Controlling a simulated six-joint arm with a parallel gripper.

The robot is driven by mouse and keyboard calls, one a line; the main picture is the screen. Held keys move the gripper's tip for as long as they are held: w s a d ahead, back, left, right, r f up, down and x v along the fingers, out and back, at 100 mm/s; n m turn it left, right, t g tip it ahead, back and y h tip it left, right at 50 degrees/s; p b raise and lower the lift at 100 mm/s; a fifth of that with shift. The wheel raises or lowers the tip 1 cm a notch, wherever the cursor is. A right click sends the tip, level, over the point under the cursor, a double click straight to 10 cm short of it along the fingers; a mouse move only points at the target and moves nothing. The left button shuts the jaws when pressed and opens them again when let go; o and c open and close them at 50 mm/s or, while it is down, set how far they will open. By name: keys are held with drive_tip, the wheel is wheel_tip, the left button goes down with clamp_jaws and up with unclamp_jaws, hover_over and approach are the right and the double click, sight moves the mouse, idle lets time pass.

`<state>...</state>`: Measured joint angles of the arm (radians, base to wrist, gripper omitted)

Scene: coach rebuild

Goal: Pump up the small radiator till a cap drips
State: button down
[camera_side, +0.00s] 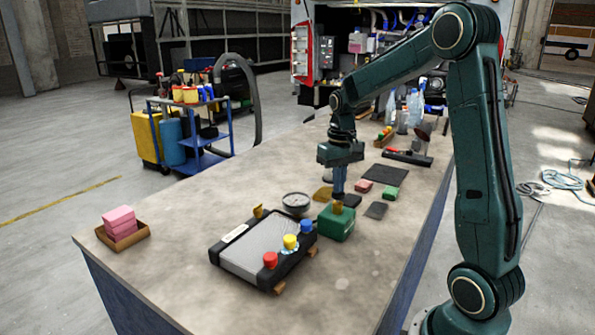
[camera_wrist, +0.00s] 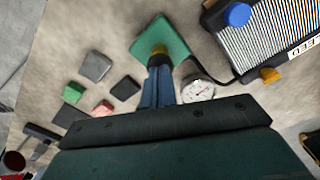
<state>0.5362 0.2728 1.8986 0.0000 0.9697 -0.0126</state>
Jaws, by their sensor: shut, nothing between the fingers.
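The small radiator (camera_side: 262,248) lies flat on the bench, with a red cap (camera_side: 270,259), a yellow cap (camera_side: 290,241) and a blue cap (camera_side: 306,226) along one side. A small pale bluish patch shows at the yellow cap's base; I cannot tell if it is liquid. A green pump box (camera_side: 336,224) with a yellow knob (camera_side: 337,206) stands beside the radiator. My gripper (camera_side: 338,195) is shut and empty, pointing down with its tips at the knob; the wrist view shows this too (camera_wrist: 159,64). I cannot tell whether they press it. A round gauge (camera_wrist: 198,90) sits nearby, its reading too small.
Several small dark, green and pink blocks (camera_side: 376,210) lie beyond the pump box. A cardboard tray (camera_side: 104,240) with pink sponges (camera_side: 119,218) is at the left. The bench's left middle is clear.

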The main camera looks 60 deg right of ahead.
drive_tip(key=shift+f, duration=0.45)
drive_tip(key=shift+r, duration=2.1)
drive_tip(key=shift+f, duration=0.5)
idle(0.4)
